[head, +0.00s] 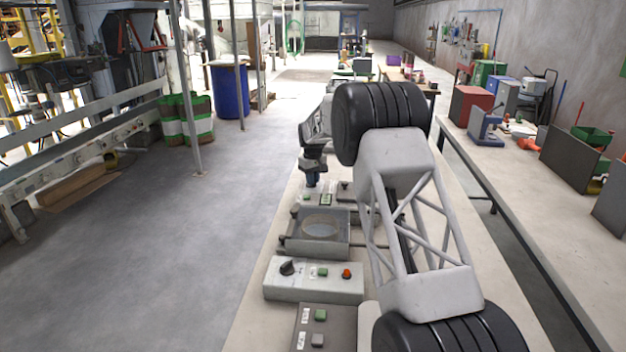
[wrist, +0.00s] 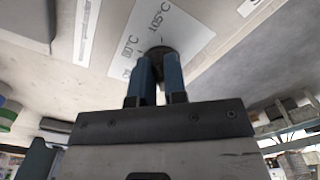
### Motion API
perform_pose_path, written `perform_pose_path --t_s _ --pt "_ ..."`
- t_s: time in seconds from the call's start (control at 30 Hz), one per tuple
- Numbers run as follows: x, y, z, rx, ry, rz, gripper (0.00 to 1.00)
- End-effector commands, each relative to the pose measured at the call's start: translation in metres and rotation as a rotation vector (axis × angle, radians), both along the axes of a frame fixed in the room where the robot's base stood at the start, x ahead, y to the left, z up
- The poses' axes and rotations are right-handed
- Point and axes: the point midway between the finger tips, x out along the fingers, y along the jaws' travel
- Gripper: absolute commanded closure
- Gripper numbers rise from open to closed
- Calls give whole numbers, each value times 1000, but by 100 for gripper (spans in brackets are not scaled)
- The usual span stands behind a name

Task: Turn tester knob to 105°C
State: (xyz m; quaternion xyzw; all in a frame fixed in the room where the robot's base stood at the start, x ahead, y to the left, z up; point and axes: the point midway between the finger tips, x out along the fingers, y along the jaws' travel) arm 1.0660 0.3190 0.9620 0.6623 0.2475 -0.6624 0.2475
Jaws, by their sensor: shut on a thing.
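The tester knob (wrist: 159,50) is a dark round knob on a white label plate (wrist: 186,32) in the wrist view. In the head view my gripper (head: 312,182) points down onto the tester (head: 306,197) on the bench; the knob is hidden there.
Nearer on the bench (head: 253,313) stand a grey tray unit with a round dish (head: 321,228), a white box (head: 312,289) with a black knob and buttons, and a grey button box (head: 330,322). A second bench (head: 520,215) with tools runs along the right.

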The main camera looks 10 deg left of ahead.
Motion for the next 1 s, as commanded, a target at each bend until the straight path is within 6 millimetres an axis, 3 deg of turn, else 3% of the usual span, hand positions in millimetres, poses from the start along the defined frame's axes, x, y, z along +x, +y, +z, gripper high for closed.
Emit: perform_pose_path --t_s 0.33,0.87,0.9,1.0 --pt "-1 1 1 1 -1 -177 100" --pt "-1 2 1 1 -1 -208 100" --pt "-1 2 1 1 -1 -207 81" --pt "-1 2 1 1 -1 -207 66"
